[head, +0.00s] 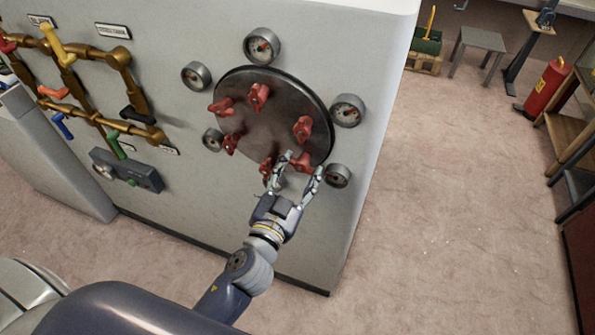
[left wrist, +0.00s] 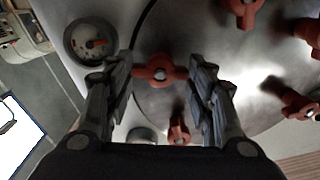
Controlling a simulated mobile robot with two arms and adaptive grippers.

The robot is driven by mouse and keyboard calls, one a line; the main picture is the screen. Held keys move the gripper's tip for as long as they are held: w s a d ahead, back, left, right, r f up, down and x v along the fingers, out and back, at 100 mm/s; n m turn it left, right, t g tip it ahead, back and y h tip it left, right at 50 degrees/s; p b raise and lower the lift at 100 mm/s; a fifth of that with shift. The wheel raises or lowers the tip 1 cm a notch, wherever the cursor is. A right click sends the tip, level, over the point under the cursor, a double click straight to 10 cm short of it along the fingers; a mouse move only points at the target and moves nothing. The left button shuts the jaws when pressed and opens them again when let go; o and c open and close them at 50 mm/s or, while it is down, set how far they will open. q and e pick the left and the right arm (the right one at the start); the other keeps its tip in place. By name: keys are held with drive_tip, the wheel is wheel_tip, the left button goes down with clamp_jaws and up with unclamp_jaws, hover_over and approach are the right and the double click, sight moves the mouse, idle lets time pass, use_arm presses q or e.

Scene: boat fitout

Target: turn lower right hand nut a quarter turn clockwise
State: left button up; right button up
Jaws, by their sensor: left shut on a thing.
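A round dark metal cover (head: 275,118) on the pale cabinet wall carries several red wing nuts around its edge. The lower right hand nut (head: 302,163) is red with two lobes. My left gripper (head: 300,168) reaches up to it from below, with one finger on each side. In the left wrist view my left gripper (left wrist: 162,76) is shut on this nut (left wrist: 160,70), whose lobes point towards the two fingers. A neighbouring red nut (head: 266,168) lies just left of the gripper in the head view. My right gripper is not in view.
Several round gauges surround the cover; one gauge (head: 337,176) is close beside the right finger. Brass pipes (head: 120,58) with coloured valve handles are on the wall at left. A red extinguisher (head: 545,88) stands at far right. The floor right of the cabinet is clear.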

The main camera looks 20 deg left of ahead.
use_arm(q)
drive_tip(key=m, duration=0.3)
drive_tip(key=shift+r+m, duration=0.1)
drive_tip(key=shift+m, duration=0.3)
drive_tip(key=m, duration=0.3)
drive_tip(key=shift+d+m+p, duration=0.1)
drive_tip(key=shift+m+p, duration=0.2)
drive_tip(key=shift+p, duration=0.05)
drive_tip(key=m, duration=0.3)
drive_tip(key=shift+m, duration=0.3)
drive_tip(key=shift+f+m+p, duration=0.2)
drive_tip(key=shift+m+p, duration=0.2)
drive_tip(key=shift+m, duration=1.5)
drive_tip(key=o, duration=1.1)
drive_tip(key=shift+d, duration=0.1)
drive_tip(key=shift+c, duration=0.2)
drive_tip(key=shift+s, duration=0.15)
